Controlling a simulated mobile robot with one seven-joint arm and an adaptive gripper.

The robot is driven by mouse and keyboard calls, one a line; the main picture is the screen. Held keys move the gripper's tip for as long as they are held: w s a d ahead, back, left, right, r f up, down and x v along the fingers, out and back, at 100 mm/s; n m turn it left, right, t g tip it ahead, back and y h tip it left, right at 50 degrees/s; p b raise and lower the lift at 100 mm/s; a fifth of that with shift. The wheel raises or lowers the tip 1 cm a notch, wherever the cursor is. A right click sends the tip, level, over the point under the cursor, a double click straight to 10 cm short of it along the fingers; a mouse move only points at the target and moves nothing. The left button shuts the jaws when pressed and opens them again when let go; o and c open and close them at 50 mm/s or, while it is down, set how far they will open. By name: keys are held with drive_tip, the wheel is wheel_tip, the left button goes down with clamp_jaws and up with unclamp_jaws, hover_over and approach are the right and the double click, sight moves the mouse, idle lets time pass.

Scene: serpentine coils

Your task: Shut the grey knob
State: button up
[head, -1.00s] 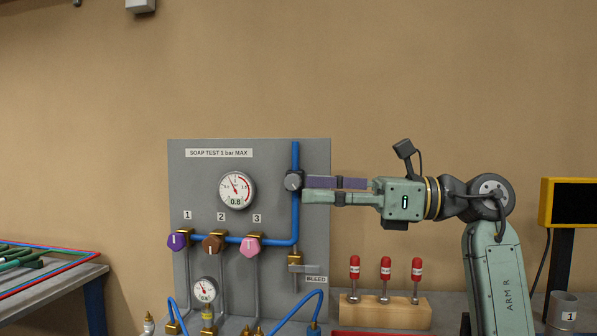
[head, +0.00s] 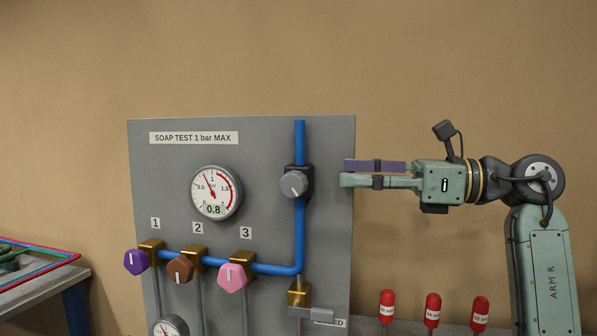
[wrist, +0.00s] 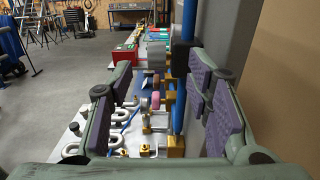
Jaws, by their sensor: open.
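The grey knob (head: 293,185) sits on a black valve body on the vertical blue pipe (head: 300,145), on the right part of the grey panel (head: 270,140). Its pale mark is tilted. My gripper (head: 345,173) is to the right of the knob, at about its height in the head view, with a visible gap and no contact. In the wrist view my gripper (wrist: 158,78) has its purple-padded fingers wide apart with nothing held. The grey knob (wrist: 157,54) appears ahead, between the finger directions.
Purple (head: 136,261), brown (head: 180,267) and pink (head: 232,277) knobs line the lower pipe. A gauge (head: 214,193) reads 0.8. A bleed lever (head: 318,313) is below the grey knob. Red-handled tools (head: 433,309) stand below my gripper. The wall behind is clear.

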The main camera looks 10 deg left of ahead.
sight(299, 173)
drive_tip(key=a+p, duration=0.1)
drive_tip(key=a, duration=0.3)
drive_tip(key=a+p, duration=0.1)
drive_tip(key=a, duration=0.3)
drive_tip(key=shift+s+a+r+p, duration=0.15)
drive_tip(key=shift+s+a+p, duration=0.05)
drive_tip(key=shift+a+p, duration=0.2)
drive_tip(key=shift+a, duration=0.75)
drive_tip(key=shift+c, duration=0.2)
clamp_jaws()
